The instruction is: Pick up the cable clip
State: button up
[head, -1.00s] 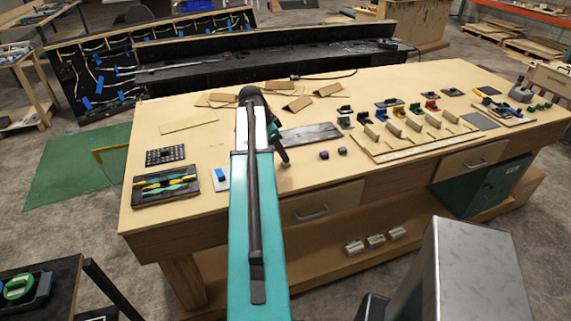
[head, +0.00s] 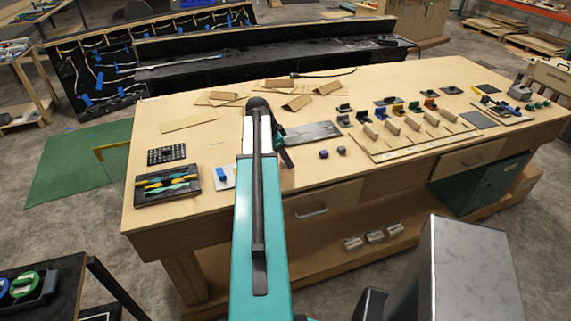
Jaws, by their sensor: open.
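My teal arm reaches over the wooden workbench (head: 330,175) in the head view. My gripper (head: 290,163) hangs at its far end, small and dark, above the front middle of the bench. It is open, and I see nothing held in it. A small purple block (head: 324,154) and a small grey block (head: 341,150) lie just right of it. A blue piece (head: 220,174) sits on a white plate to its left. I cannot tell which small item is the cable clip; my arm hides part of the bench.
A black tray of yellow and teal tools (head: 167,186) and a black grid block (head: 167,155) are at left. Cardboard pieces (head: 298,102) lie behind my gripper. A board with upright dividers (head: 408,150) and several coloured clip-like parts stand at right. The front edge is mostly clear.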

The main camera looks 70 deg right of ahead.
jog(key=shift+c, duration=0.2)
grip_shut()
jog(key=shift+r, duration=0.15)
jog(key=shift+r+b, duration=1.05)
jog(key=shift+r, duration=0.4)
jog(key=s+a+r+b, duration=0.1)
jog(key=s+a+b, duration=0.4)
jog(key=s+a, duration=0.4)
jog(key=s, duration=0.4)
jog(key=shift+r, duration=0.4)
jog(key=shift+a, duration=0.1)
